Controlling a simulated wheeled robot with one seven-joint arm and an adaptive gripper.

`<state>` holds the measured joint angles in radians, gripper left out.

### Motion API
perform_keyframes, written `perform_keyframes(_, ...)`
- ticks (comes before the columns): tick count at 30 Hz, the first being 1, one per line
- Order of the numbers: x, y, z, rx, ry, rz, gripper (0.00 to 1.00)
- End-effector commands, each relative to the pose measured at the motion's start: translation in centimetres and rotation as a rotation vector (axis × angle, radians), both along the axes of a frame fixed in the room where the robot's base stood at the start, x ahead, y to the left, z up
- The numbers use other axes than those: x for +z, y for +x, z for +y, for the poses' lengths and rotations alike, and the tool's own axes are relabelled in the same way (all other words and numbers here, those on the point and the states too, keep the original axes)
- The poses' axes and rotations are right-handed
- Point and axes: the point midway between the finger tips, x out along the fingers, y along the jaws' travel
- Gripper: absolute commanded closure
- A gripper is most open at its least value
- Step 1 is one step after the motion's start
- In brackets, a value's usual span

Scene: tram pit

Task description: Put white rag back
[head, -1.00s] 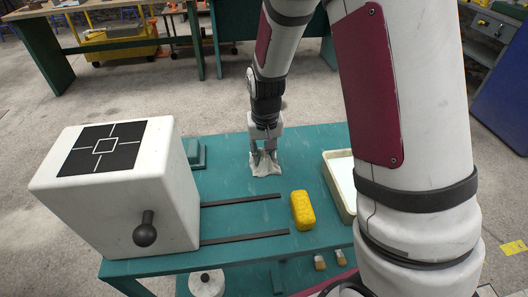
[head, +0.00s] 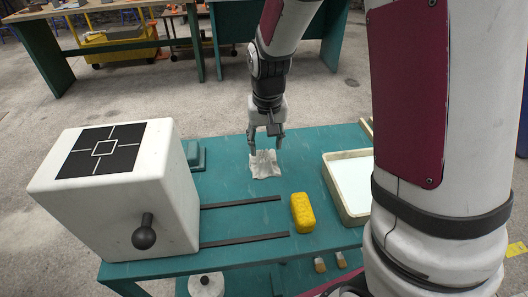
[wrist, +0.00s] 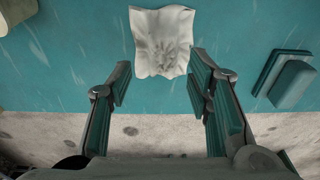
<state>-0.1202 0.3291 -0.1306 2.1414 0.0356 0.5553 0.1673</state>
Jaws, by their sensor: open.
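The white rag (head: 264,165) lies crumpled on the teal table (head: 235,215), near its far edge. In the wrist view the rag (wrist: 162,42) lies flat on the teal surface, ahead of the fingers and apart from them. My gripper (head: 266,150) is above and just behind the rag in the head view. In the wrist view my gripper (wrist: 160,85) has its two fingers spread wide with nothing between them.
A yellow sponge-like block (head: 302,212) lies near two dark rails (head: 240,202). A white box with a black knob (head: 110,195) stands at left. A cream-rimmed tray (head: 345,205) is at right, partly hidden by my arm. A teal block (head: 196,155) sits behind the box.

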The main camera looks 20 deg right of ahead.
Motion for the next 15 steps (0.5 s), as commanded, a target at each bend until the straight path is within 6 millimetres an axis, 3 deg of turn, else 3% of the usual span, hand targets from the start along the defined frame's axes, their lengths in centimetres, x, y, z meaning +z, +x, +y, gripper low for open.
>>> perform_keyframes(1, 1.4, -0.1, 0.1, 0.002, 0.001, -0.005, 0.54)
perform_keyframes(6, 4.7, -0.5, 0.2, 0.001, 0.001, -0.005, 0.54)
perform_keyframes(15, 7.8, -1.0, 0.2, 0.002, 0.000, -0.003, 0.54)
